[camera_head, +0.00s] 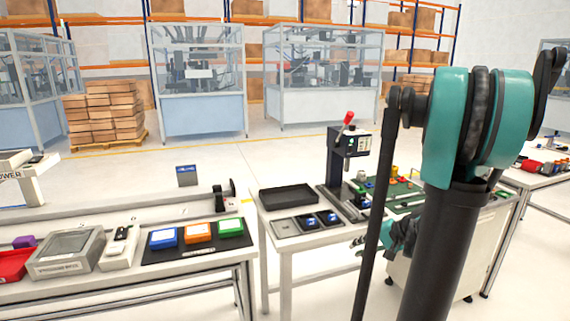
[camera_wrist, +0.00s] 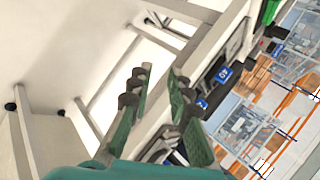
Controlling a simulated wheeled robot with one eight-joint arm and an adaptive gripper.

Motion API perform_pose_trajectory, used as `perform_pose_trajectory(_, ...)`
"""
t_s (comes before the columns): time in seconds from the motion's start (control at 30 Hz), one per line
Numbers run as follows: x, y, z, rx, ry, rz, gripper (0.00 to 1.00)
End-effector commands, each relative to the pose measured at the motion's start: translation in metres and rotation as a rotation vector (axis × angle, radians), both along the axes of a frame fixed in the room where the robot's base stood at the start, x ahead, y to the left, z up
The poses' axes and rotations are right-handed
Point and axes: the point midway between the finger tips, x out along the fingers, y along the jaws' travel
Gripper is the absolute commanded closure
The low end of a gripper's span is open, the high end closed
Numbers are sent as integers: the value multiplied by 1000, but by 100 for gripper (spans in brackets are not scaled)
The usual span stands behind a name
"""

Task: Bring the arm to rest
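My arm, teal and black, rises at the right of the head view. A teal part of it (camera_head: 403,235) shows low behind the dark link, beside the front edge of the middle table (camera_head: 310,245). In the wrist view my gripper (camera_wrist: 157,88) has its two green-padded fingers spread apart, with nothing between them. Past the fingers the wrist view shows the table's pale frame and floor, tilted. Much of the arm's lower part is hidden by its own links in the head view.
The middle table holds a black tray (camera_head: 289,195), a press with a red-knobbed lever (camera_head: 347,142) and a green board (camera_head: 400,187). The left table holds blue, orange and green boxes (camera_head: 198,232) on a dark mat. A floor gap separates the two tables.

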Motion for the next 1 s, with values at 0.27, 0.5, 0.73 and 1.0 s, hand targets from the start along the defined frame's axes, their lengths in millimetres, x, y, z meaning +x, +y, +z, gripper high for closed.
perform_pose_trajectory(0.27,-81,57,-29,-371,46,196,81)
perform_pose_trajectory(0.5,-139,63,-47,-675,10,354,81)
perform_pose_trajectory(0.73,-160,57,-54,-822,-27,429,81)
perform_pose_trajectory(1.0,-161,56,-54,-838,-31,434,81)
